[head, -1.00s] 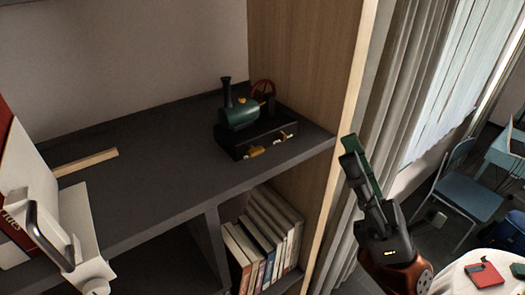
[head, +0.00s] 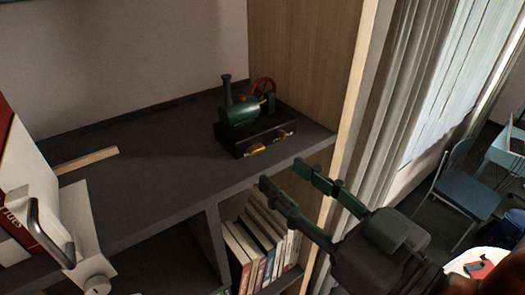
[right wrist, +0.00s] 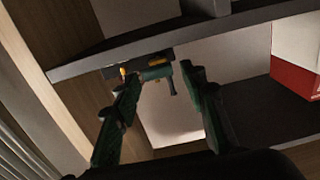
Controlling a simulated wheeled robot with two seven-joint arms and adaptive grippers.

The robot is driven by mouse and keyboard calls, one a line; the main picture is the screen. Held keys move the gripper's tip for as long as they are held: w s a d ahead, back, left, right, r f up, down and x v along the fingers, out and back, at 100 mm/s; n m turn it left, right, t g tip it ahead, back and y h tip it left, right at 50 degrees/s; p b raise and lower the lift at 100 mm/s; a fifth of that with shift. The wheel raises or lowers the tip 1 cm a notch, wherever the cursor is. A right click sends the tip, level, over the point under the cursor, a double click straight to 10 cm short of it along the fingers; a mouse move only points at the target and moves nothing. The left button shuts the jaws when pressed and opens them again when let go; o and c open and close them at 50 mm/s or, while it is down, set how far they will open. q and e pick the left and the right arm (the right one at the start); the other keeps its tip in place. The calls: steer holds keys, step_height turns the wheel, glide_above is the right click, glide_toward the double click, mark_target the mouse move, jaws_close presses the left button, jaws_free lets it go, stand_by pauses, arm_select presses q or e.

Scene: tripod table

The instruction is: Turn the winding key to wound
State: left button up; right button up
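A toy steam engine (head: 240,112) with a green boiler, black chimney and red flywheel stands on its black base (head: 233,146) on the dark shelf top. Two small yellow parts, one at the front left (head: 255,150) and one at the front right (head: 281,135), stick out of the base; I cannot tell which is the winding key. My right gripper (head: 282,176) is open and empty, in front of and below the shelf edge, apart from the engine. In the right wrist view the engine (right wrist: 156,74) shows beyond the spread fingers. My left gripper is not in view.
A wooden side panel (head: 300,60) rises right of the engine. Books (head: 262,240) fill the compartment below. A white object with a handle (head: 85,235) stands at left.

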mark_target(259, 150)
steer(key=p+x, duration=0.1)
steer(key=x, duration=0.6)
steer(key=shift+w+r+p, duration=0.15)
steer(key=shift+w+p, duration=0.25)
steer(key=shift+w, duration=0.05)
steer(key=shift+c, duration=0.7)
